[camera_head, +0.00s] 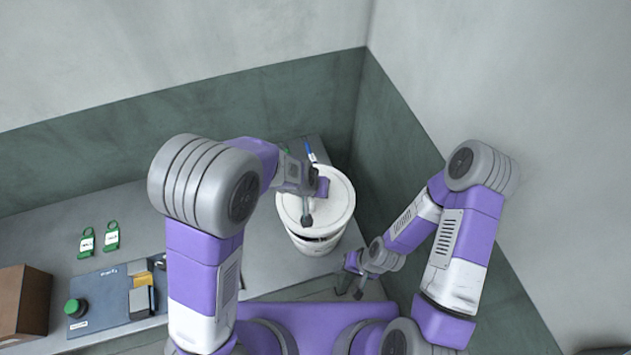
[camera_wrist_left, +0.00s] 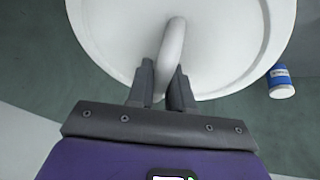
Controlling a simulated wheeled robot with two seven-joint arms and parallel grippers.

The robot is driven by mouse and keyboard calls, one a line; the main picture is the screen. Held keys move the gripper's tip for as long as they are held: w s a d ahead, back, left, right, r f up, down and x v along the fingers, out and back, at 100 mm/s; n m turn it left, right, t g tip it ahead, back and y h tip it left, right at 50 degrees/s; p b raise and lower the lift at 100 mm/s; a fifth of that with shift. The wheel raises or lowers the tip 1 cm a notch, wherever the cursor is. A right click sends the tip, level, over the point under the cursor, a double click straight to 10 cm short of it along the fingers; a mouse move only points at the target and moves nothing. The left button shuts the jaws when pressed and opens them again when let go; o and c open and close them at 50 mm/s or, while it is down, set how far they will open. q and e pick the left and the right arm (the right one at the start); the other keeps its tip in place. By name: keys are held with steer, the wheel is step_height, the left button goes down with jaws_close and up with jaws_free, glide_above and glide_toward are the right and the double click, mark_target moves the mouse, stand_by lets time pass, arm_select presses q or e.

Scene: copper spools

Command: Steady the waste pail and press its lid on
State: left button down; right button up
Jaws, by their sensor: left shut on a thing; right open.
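The white waste pail (camera_head: 318,245) stands on the bench near the corner of the walls. Its round white lid (camera_head: 336,205) is over the pail's mouth; a dark line shows between lid and pail at the front, and I cannot tell whether the lid is seated. In the left wrist view the lid (camera_wrist_left: 225,50) has a curved white handle (camera_wrist_left: 172,50). My left gripper (camera_wrist_left: 161,95) is shut on this handle; in the head view the left gripper (camera_head: 312,205) is above the lid. My right gripper (camera_head: 349,287) is open and empty, low at the pail's front right, apart from it.
A blue-and-white item (camera_head: 310,152) lies behind the pail; a small blue-and-white container (camera_wrist_left: 281,82) shows beside the lid. Left on the bench are two green tags (camera_head: 99,239), a dark panel (camera_head: 105,295) with a green button, and a brown box (camera_head: 22,302). Walls close in behind and right.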

arm_select(q)
step_height(320, 180, down, 4)
steer(key=b, duration=0.3)
steer(key=shift+f+b, duration=0.15)
steer(key=shift+b, duration=0.25)
step_height(320, 180, down, 2)
steer(key=shift+w+f+b, duration=0.1)
steer(key=shift+f+b, duration=0.1)
steer(key=shift+b, duration=0.65)
steer(key=shift+f, duration=0.35)
stand_by(0.4)
stand_by(0.8)
steer(key=shift+c, duration=2.3)
jaws_free()
steer(key=shift+r, duration=0.1)
